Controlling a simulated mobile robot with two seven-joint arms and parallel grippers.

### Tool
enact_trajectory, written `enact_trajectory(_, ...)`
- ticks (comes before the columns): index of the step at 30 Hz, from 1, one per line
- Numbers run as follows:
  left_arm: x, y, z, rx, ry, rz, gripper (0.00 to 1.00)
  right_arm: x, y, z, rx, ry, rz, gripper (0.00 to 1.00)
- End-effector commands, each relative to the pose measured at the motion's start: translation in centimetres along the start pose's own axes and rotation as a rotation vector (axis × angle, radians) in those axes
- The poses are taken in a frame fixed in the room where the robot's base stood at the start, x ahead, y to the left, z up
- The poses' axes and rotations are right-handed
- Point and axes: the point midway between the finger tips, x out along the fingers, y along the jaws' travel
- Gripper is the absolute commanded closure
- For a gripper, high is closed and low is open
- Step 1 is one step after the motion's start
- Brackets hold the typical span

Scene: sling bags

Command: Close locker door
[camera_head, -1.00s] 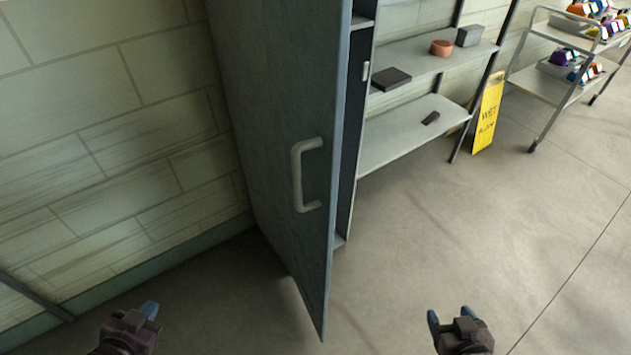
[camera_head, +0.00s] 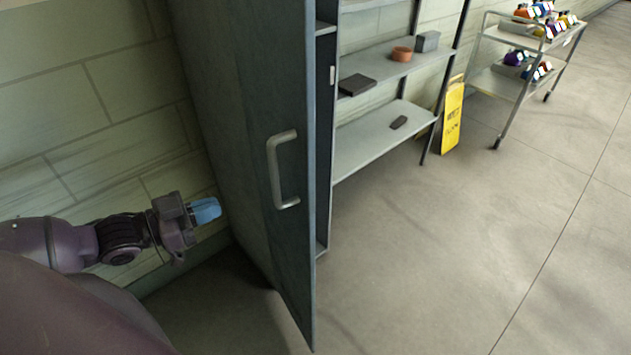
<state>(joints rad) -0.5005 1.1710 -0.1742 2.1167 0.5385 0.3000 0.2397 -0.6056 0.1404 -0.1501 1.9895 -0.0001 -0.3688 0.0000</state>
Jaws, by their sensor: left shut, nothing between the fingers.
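The grey locker door (camera_head: 285,115) stands ajar, with a dark gap along its right edge. Its pale handle (camera_head: 275,170) faces me on the front of the door. The locker body (camera_head: 323,140) shows as a narrow strip behind the door. My left gripper (camera_head: 214,210) is shut and empty, with blue fingertips pointing right. In the picture it is left of the door and handle, apart from the handle. My right gripper is out of view.
Right of the locker, open shelves (camera_head: 370,143) hold a dark flat box (camera_head: 357,85) and a round orange pot (camera_head: 401,54). A yellow wet-floor sign (camera_head: 452,118) and a cart (camera_head: 500,82) stand farther right. The floor at right is clear.

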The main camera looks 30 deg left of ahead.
Motion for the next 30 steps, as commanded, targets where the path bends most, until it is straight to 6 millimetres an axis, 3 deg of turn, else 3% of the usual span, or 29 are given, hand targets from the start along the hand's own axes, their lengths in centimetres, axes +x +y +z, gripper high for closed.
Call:
enact_trajectory(4,0.0,0.2,-1.4,-0.079,0.085,0.01,1.0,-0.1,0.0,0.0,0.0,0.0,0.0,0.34)
enact_trajectory(11,1.1,0.2,-1.7,-0.095,0.098,0.013,1.0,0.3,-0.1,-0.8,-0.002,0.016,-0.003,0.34)
enact_trajectory(30,9.1,0.3,-2.4,-0.093,0.097,0.012,1.0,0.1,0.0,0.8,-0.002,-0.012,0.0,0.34)
